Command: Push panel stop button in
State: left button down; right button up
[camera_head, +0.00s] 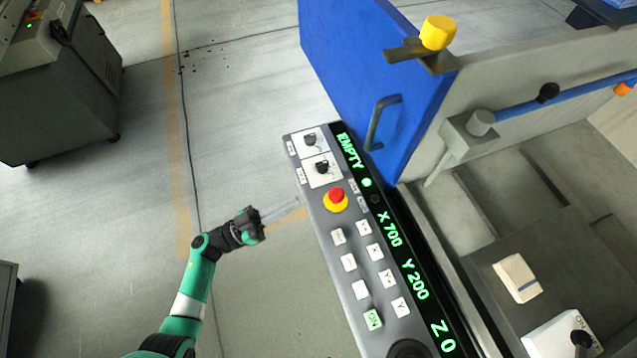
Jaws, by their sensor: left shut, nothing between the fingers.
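The panel stop button (336,195) is a red mushroom knob on a yellow collar, on the grey control panel (335,262). My left gripper (296,203) is shut and empty. It points right toward the panel, with its fingertips a little left of the panel's left edge in the picture, apart from the button. The green left arm comes up from the bottom left. My right gripper does not show. I cannot tell from this view how far in the button sits.
Two black rotary knobs (322,168) sit above the button, and several white keys lie below it. A green-lettered display (405,255) runs along the panel's right side. A blue door (362,75) with a handle stands behind.

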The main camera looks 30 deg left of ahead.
aim_at(336, 197)
pick_arm(q)
jog(key=shift+w+r, duration=0.1)
jog(key=shift+w, duration=0.1)
jog(key=b+x, duration=0.2)
jog(key=x, duration=0.8)
jog(key=shift+w+d+b, duration=0.1)
jog(key=shift+b, duration=0.25)
notch_tip(336, 197, down, 3)
jog(key=shift+f+b, duration=0.1)
jog(key=shift+b, duration=1.1)
jog(key=shift+s+f, duration=0.35)
jog(key=shift+w, duration=0.1)
